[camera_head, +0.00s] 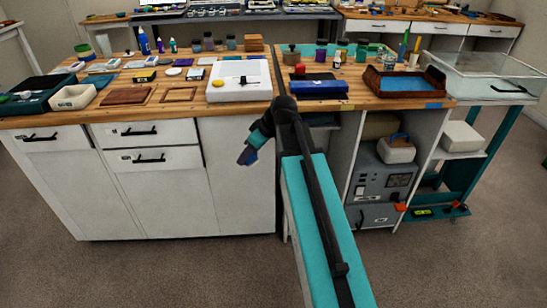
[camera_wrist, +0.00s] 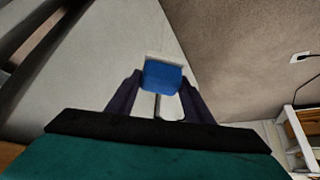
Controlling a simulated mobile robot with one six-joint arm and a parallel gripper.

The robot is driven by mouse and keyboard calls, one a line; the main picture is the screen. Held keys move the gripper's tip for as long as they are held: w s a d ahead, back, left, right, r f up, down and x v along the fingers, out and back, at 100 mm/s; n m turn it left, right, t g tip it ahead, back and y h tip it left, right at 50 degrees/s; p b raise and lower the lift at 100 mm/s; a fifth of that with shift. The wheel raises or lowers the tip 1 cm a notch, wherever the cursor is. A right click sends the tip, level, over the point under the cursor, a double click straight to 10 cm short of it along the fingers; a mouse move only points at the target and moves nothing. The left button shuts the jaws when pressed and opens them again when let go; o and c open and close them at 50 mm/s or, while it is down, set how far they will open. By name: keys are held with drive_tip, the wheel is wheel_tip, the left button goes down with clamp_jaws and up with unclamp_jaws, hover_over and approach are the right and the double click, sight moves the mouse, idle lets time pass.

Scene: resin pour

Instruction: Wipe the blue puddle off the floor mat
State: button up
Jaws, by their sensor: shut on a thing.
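My gripper (camera_head: 248,156) hangs in front of the white cabinet doors, below the worktop edge and above the floor. In the wrist view my gripper (camera_wrist: 160,98) has its two dark fingers closed on a small blue-and-white block (camera_wrist: 163,76). Its blue face shows between the fingertips, with white parts above and below. I cannot tell whether it is a sponge or something else. The blue puddle and the floor mat are not visible in either view.
The left worktop (camera_head: 185,100) holds several bottles, trays and a white scale (camera_head: 238,82). The right worktop holds a wooden tray with a blue inside (camera_head: 401,84). A teal-framed cart with a clear tank (camera_head: 490,75) stands at right. The brown floor (camera_head: 150,270) in front is clear.

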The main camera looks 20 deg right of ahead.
drive_tip(key=w+a+r+m+t+h, duration=0.1)
drive_tip(key=w+a+r+m+h, duration=0.2)
drive_tip(key=a+r+m, duration=0.2)
drive_tip(key=shift+w+a+m+h, duration=0.2)
drive_tip(key=shift+a+m+h, duration=0.2)
drive_tip(key=shift+a+m, duration=0.7)
drive_tip(key=shift+d, duration=0.15)
drive_tip(key=shift+d, duration=0.15)
